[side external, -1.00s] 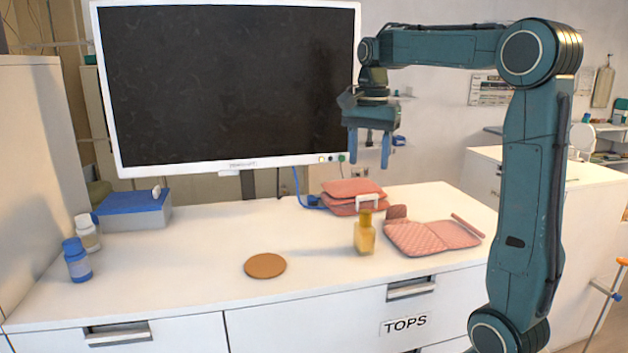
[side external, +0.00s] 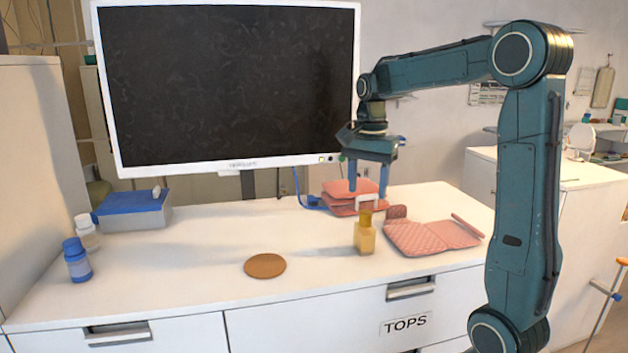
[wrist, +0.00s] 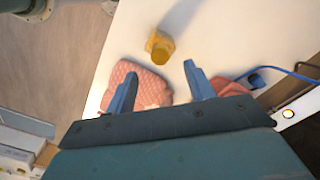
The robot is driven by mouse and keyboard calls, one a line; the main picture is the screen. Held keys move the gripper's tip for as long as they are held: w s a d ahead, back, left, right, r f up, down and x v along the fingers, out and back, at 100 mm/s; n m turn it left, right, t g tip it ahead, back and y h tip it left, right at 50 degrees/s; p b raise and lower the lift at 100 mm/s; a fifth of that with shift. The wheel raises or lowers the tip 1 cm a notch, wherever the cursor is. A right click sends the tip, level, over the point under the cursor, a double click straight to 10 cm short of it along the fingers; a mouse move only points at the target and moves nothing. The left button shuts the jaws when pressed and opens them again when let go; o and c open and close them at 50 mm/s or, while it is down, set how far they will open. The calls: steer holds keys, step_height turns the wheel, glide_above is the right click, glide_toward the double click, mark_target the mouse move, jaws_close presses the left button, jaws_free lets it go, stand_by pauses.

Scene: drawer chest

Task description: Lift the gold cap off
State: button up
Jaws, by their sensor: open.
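A small amber bottle with a gold cap (side external: 365,218) stands upright on the white chest top, right of centre in the side view. In the wrist view the gold cap (wrist: 159,55) and bottle show from above, beyond my fingertips. The cap sits on the bottle. My gripper (side external: 368,184) is open and empty, its two blue fingers pointing down. It hangs above the chest top, higher than the cap and apart from it. In the wrist view the fingers (wrist: 160,77) are spread wide with nothing between them.
A pink quilted case (side external: 425,238) lies open right of the bottle. Folded pink cloths (side external: 350,188) with a white handle-like piece lie behind it. A brown round coaster (side external: 265,266) lies to the left. A large monitor (side external: 230,85) stands behind. Blue and white bottles (side external: 77,262) stand far left.

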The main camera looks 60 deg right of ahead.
mark_target(366, 212)
steer(key=shift+f, duration=3.6)
steer(key=c, duration=1.1)
steer(key=shift+r, duration=0.1)
steer(key=shift+c, duration=0.2)
steer(key=shift+r, duration=0.25)
steer(key=shift+r, duration=0.75)
jaws_close()
steer(key=shift+r, duration=1.1)
steer(key=shift+r, duration=1.9)
